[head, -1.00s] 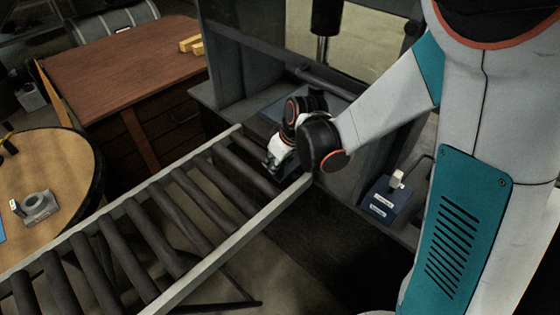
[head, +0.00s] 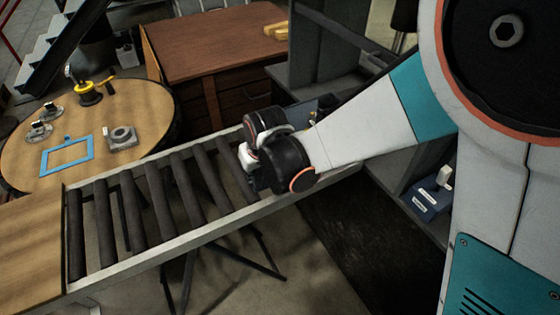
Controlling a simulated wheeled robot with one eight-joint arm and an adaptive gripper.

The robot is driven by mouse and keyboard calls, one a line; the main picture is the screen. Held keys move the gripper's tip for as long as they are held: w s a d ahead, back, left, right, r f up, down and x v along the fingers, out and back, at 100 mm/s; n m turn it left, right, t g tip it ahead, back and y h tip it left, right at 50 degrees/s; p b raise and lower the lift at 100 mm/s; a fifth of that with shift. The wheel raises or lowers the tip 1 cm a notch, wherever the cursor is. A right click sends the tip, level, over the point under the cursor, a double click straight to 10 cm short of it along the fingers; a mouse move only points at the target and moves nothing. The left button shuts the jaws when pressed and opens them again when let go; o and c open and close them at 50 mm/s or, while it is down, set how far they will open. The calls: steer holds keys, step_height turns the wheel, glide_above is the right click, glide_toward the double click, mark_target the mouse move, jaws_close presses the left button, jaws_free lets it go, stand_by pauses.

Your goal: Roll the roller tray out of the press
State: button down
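The press (head: 318,52) is a tall dark grey frame at the upper middle, partly covered by my arm. A flat blue-grey piece (head: 322,103), which may be the roller tray, shows behind my wrist at the press end of the roller conveyor. Most of it is hidden, so I cannot tell how far out of the press it sits. My gripper (head: 258,184) points down over the conveyor's right end. Its fingers are dark and mostly covered by the wrist, so I cannot tell whether they are open or touching anything.
The roller conveyor (head: 185,238) runs left from the press to a wooden surface (head: 30,245). Its visible rollers are bare. A round table (head: 140,93) holds a blue frame (head: 67,156) and a grey ringed block (head: 122,139). A brown desk (head: 215,40) stands behind. A blue control box (head: 428,197) is at right.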

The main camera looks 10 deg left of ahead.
steer(key=s+a, duration=0.9)
steer(key=a, duration=0.3)
steer(key=s+a, duration=0.9)
steer(key=a, duration=0.4)
steer(key=s+a, duration=0.9)
steer(key=a, duration=0.3)
steer(key=shift+s+a+p, duration=0.15)
steer(key=shift+a+p, duration=0.15)
steer(key=shift+p, duration=0.05)
steer(key=shift+a, duration=0.1)
steer(key=shift+s, duration=0.1)
steer(key=c, duration=1.5)
jaws_free()
steer(key=shift+s+a, duration=0.1)
steer(key=shift+a, duration=0.1)
steer(key=shift+d, duration=0.1)
steer(key=v, duration=0.7)
steer(key=shift+r, duration=0.25)
